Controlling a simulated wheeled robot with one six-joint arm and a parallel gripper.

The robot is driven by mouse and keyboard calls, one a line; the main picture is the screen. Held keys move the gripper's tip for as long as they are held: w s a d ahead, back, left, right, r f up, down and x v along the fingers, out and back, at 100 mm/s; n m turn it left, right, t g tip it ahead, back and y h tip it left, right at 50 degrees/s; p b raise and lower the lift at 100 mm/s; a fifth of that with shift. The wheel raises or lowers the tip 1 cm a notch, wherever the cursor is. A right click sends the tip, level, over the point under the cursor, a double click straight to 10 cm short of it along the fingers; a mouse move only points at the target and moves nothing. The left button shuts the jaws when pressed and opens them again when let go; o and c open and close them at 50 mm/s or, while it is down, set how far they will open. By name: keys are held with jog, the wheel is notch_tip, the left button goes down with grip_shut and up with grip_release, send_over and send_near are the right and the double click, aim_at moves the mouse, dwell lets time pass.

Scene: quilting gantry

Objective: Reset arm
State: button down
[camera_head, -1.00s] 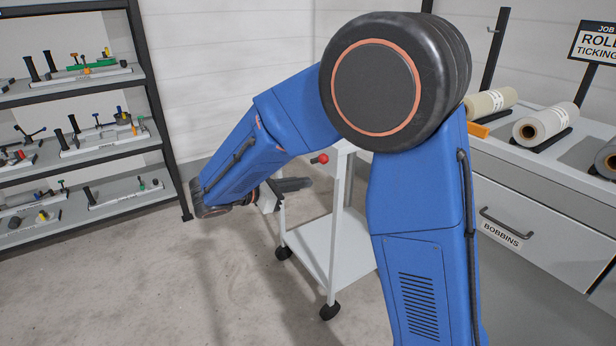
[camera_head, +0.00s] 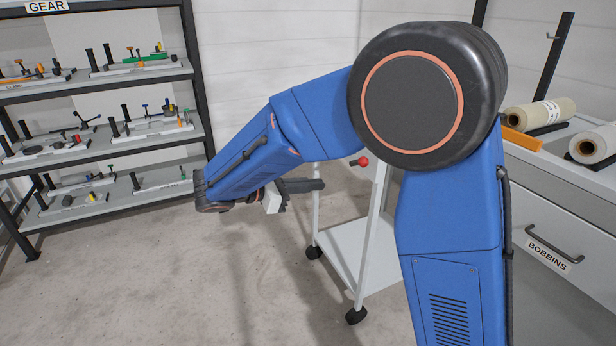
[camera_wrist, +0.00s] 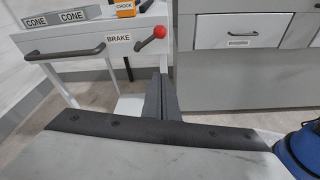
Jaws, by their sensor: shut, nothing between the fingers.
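My gripper (camera_head: 303,185) is at the end of my blue arm in the head view, held above the floor in front of the white cart. It points to the right there, with its dark fingers together. In the wrist view my gripper (camera_wrist: 164,85) shows its dark fingers shut with nothing between them. Part of the cart is hidden behind my arm in the head view.
The white wheeled cart (camera_head: 345,248) has a red knob (camera_head: 360,162) and, in the wrist view, a BRAKE label (camera_wrist: 118,38). A shelf rack (camera_head: 203,95) with several fixtures stands left. A counter (camera_head: 575,172) with fabric rolls and a BOBBINS drawer (camera_head: 540,245) stands right. Floor at left is clear.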

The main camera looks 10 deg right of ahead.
jog(key=s+d+m+g+y, duration=0.55)
jog(key=s+d+m, duration=0.25)
jog(key=s+d, duration=0.7)
jog(key=s+d+f+m+t+y, duration=0.2)
jog(key=s+m+y, duration=0.2)
jog(key=s, duration=0.3)
jog(key=s+d+f+m+t+y, duration=0.2)
jog(key=s+m+t+y, duration=0.1)
jog(key=s+m, duration=0.4)
jog(key=shift+m+y, duration=0.3)
jog(key=shift+y, duration=0.55)
